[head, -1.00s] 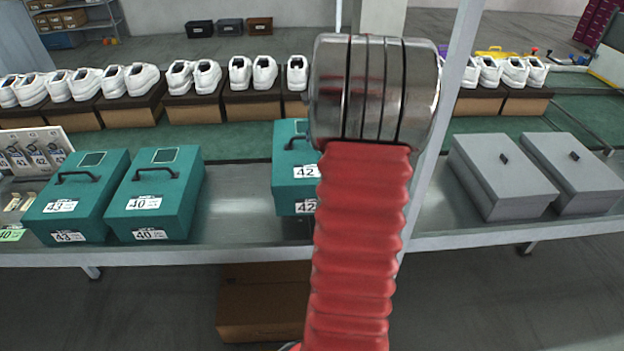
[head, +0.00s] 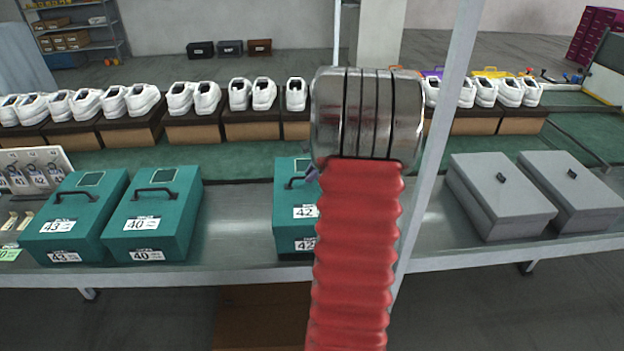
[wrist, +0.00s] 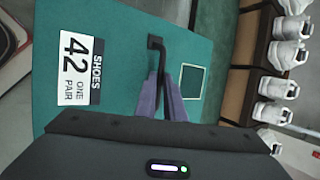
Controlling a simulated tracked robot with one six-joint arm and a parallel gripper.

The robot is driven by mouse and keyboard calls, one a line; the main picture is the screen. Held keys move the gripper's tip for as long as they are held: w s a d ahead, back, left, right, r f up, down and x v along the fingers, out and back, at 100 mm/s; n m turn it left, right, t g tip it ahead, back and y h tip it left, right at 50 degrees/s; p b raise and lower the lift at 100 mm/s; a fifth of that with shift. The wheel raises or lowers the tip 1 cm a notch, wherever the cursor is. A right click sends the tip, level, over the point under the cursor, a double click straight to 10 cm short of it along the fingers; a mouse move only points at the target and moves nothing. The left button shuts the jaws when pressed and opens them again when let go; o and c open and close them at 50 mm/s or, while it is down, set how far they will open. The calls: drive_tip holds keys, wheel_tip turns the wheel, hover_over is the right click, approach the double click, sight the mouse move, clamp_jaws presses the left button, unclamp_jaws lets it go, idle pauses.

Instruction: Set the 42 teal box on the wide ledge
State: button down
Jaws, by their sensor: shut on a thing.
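The 42 teal box (head: 294,225) is in the middle of the head view, partly hidden by my red-sleeved arm. Its white labels read 42. In the wrist view its teal lid (wrist: 115,35) lies right under my gripper (wrist: 167,88), whose purple fingers are shut on the dark handle (wrist: 158,60). In the head view my gripper is almost wholly hidden behind the arm. The box's lower edge is level with those of the neighbouring boxes on the long grey metal ledge (head: 235,262); I cannot tell whether it touches.
Teal boxes 43 (head: 72,220) and 40 (head: 152,215) stand to the left on the ledge, with a gap before box 42. Two grey boxes (head: 500,195) (head: 572,190) stand right of a slanted post (head: 440,130). White shoes on brown boxes (head: 192,130) line the back.

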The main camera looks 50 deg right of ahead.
drive_tip(key=shift+f, duration=0.95)
drive_tip(key=c, duration=1.8)
unclamp_jaws()
drive_tip(key=shift+f, duration=0.1)
drive_tip(key=shift+c, duration=0.2)
drive_tip(key=v, duration=1.2)
